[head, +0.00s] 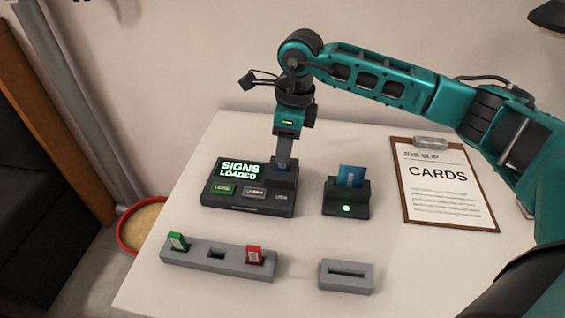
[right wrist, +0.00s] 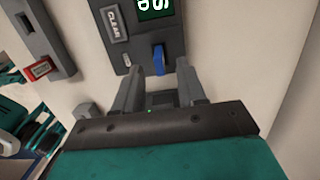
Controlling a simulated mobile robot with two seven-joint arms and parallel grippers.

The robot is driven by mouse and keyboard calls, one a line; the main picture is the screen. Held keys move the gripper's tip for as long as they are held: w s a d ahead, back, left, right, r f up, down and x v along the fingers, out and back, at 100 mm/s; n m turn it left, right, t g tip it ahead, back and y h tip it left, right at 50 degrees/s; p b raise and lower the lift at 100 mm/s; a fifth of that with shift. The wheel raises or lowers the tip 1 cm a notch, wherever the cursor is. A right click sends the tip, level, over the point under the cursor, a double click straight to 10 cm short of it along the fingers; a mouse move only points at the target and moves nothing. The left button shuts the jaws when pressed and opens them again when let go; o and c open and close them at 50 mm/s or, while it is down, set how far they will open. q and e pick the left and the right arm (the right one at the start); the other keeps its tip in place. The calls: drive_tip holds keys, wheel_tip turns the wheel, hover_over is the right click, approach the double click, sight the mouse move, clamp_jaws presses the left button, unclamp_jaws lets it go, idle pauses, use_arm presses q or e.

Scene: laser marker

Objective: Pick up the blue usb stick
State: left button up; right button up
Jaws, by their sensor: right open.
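The blue usb stick (right wrist: 158,58) stands in the right end of a dark control box (head: 222,196) whose screen reads "SIGNS LOADED". In the head view only a small bit of the stick (head: 283,169) shows below my fingers. My right gripper (head: 285,163) points down over that end of the box. In the right wrist view my right gripper (right wrist: 160,72) is open, with one finger on each side of the stick and visible gaps between. I cannot tell exactly how far down the fingertips reach. My left gripper is not in view.
A grey rack (head: 195,256) holds a green stick (head: 178,241) and a red stick (head: 254,255), with an empty middle slot. A dark reader (head: 347,198) with a blue card (head: 352,176) stands right of the box.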

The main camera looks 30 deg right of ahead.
drive_tip(key=f, duration=0.3)
drive_tip(key=shift+w+a+f, duration=0.15)
drive_tip(key=shift+a+f, duration=0.1)
clamp_jaws()
